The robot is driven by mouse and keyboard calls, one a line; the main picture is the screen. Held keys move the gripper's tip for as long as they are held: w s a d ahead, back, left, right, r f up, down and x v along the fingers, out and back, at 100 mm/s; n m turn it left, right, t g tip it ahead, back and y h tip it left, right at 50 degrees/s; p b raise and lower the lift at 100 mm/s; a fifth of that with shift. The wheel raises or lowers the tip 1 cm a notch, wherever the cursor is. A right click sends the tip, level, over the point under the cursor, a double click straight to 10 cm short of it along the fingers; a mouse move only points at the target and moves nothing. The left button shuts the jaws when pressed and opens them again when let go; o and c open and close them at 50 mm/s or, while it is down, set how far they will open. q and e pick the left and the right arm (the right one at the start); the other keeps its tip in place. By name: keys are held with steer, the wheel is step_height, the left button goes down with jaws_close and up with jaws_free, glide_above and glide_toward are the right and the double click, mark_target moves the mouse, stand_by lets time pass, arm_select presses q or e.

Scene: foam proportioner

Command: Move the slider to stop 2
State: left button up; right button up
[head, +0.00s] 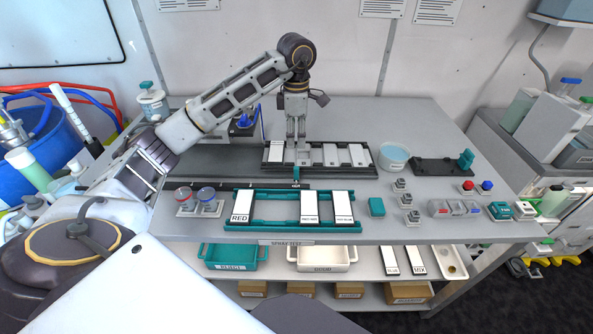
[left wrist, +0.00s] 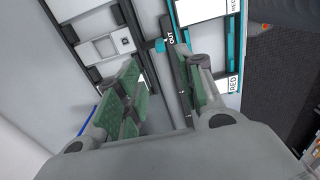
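A dark rail (head: 230,185) with small white marks runs along the table behind the teal rack. A small teal piece (head: 296,174), which looks like the slider, stands at the rail's right part, by a white label. In the left wrist view the teal piece (left wrist: 160,45) is next to a label reading OUT. My left gripper (head: 296,143) points down above the black rack, just behind the teal piece. Its green-padded fingers (left wrist: 155,92) are apart with nothing held between them; one finger overlaps the rail in that view. I cannot make out a stop 2 mark. My right gripper is not in view.
The black rack (head: 370,172) with white plates lies behind the rail. The teal rack (head: 275,225) with labelled plates lies in front.

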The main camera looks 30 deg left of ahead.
mark_target(296, 167)
arm_select(q)
steer(key=shift+f, duration=0.15)
steer(key=shift+f+p, duration=0.45)
steer(key=shift+f, duration=6.3)
jaws_close()
